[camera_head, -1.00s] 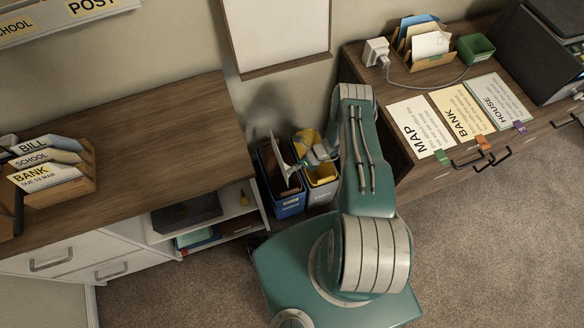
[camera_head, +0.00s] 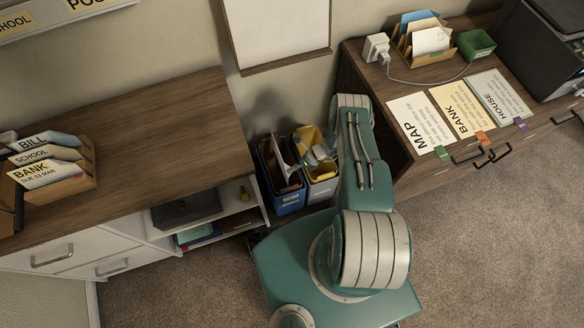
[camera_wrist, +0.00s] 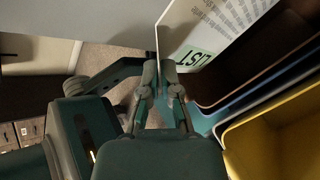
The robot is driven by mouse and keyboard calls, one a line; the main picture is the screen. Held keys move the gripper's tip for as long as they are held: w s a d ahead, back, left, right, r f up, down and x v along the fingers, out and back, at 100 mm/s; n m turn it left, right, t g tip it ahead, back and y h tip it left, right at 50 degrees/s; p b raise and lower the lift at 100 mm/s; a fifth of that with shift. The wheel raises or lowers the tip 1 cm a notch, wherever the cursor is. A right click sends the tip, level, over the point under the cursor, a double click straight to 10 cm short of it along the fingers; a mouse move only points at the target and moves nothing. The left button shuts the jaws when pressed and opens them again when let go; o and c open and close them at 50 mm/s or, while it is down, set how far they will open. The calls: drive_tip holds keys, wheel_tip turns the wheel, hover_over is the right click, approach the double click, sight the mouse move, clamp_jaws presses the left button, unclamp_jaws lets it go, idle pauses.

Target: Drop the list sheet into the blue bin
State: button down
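The list sheet (camera_wrist: 222,30) is white with a green LIST label and shows in the wrist view. My gripper (camera_wrist: 161,68) has its fingertips close together on the sheet's near edge. In the head view the sheet (camera_head: 284,154) stands on edge, seen nearly edge-on, with its lower part inside the mouth of the blue bin (camera_head: 289,200). Beside it, my gripper (camera_head: 305,154) is small and partly hidden by my arm. The blue bin holds dark brown contents.
A grey bin with a yellow inside (camera_head: 322,190) stands right beside the blue bin. A wooden-topped cabinet (camera_head: 150,120) is at left. A desk (camera_head: 400,175) with MAP, BANK and HOUSE sheets is at right. The wall is close behind the bins.

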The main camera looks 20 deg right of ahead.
drive_tip(key=shift+f, duration=1.1)
drive_tip(key=c, duration=0.7)
unclamp_jaws()
drive_tip(key=v, duration=1.2)
